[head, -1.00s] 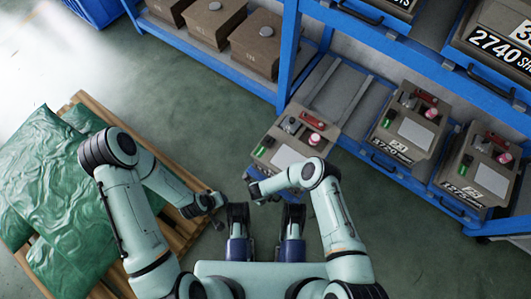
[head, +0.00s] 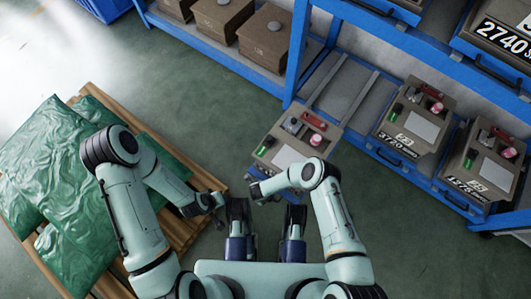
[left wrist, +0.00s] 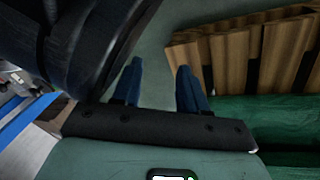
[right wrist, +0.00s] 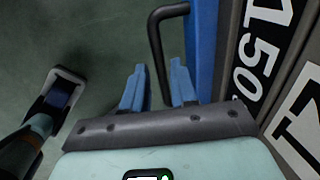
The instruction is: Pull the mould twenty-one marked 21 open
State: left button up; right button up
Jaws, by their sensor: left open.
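The mould twenty-one (head: 288,157) is a brown-grey block at the lower shelf's front, drawn well out over the floor. Its plate shows only partly in the right wrist view (right wrist: 300,118), beside the white digits "150"; the full number is not readable. My right gripper (head: 257,190) is at its front edge. In the right wrist view its blue fingers (right wrist: 157,80) stand either side of the black handle bar (right wrist: 158,45) and hold it. My left gripper (head: 217,204) is open and empty near the pallet; its fingers (left wrist: 160,82) show apart in the left wrist view.
Two similar moulds (head: 415,125) (head: 482,162) sit on the blue shelf to the right. Bare rails (head: 340,90) lie behind the drawn-out mould. A wooden pallet (head: 190,235) with green sheeting (head: 75,190) is at left. Floor between pallet and shelf is clear.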

pick_arm(q)
jog(key=shift+r, duration=0.1)
pick_arm(e)
jog(key=shift+o, duration=0.3)
jog(key=shift+r, duration=0.1)
pick_arm(q)
jog(key=s+d+r+g+h+p, duration=0.1)
jog(key=s+d+r+p, duration=0.2)
jog(key=s+r+p, duration=0.1)
notch_tip(320, 180, up, 2)
jog(key=shift+s+d+r+m+p, duration=0.1)
jog(key=shift+s+d+m+p, duration=0.25)
jog(key=shift+p, duration=0.2)
pick_arm(e)
notch_tip(320, 180, up, 13)
jog(key=s+a, duration=0.1)
jog(key=s, duration=0.1)
jog(key=shift+a, duration=0.15)
